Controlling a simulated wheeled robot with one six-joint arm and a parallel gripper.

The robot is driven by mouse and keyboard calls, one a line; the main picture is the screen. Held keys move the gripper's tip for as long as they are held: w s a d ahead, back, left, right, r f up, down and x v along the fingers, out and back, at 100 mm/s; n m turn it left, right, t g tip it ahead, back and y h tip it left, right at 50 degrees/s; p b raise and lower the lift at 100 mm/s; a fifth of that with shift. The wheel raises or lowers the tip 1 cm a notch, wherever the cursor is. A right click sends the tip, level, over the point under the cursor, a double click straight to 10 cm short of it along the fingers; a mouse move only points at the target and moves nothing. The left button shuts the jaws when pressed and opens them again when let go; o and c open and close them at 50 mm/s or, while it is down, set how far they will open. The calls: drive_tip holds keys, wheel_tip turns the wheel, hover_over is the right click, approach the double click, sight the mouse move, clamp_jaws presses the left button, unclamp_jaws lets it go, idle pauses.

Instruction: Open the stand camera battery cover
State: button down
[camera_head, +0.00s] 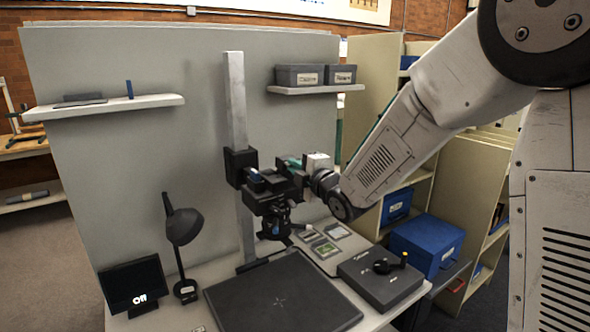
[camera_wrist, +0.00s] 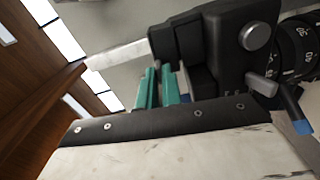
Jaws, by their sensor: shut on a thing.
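The stand camera (camera_head: 268,203) is black and mounted on a tall pale column, its lens pointing down over a dark baseboard. In the wrist view its black body (camera_wrist: 225,50) fills the upper right, with lens rings at the far right. My gripper (camera_head: 295,163) is at the camera's upper right side in the head view. In the wrist view the teal fingers of my gripper (camera_wrist: 161,88) are close together against the black body, shut on a small part of it. That part looks to be the battery cover, but the fingers mostly hide it, and its angle cannot be told.
The baseboard (camera_head: 280,298) is clear. A desk lamp (camera_head: 183,226) and a small screen (camera_head: 134,285) stand to the left. A grey control box (camera_head: 382,280) with a black knob and several small cards lie at the right. A shelf (camera_head: 315,90) with two grey boxes is above.

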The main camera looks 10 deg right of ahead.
drive_tip(key=w+d+m, duration=0.1)
drive_tip(key=d+m, duration=0.2)
drive_tip(key=m, duration=0.7)
drive_tip(key=w+d+r+m, duration=0.1)
drive_tip(key=d+m, duration=0.3)
drive_tip(key=m, duration=0.5)
drive_tip(key=shift+w+d+r+m, duration=0.15)
drive_tip(key=shift+w+d+m, duration=0.1)
drive_tip(key=shift+w+m, duration=0.2)
drive_tip(key=c, duration=1.6)
unclamp_jaws()
drive_tip(key=shift+o, duration=0.2)
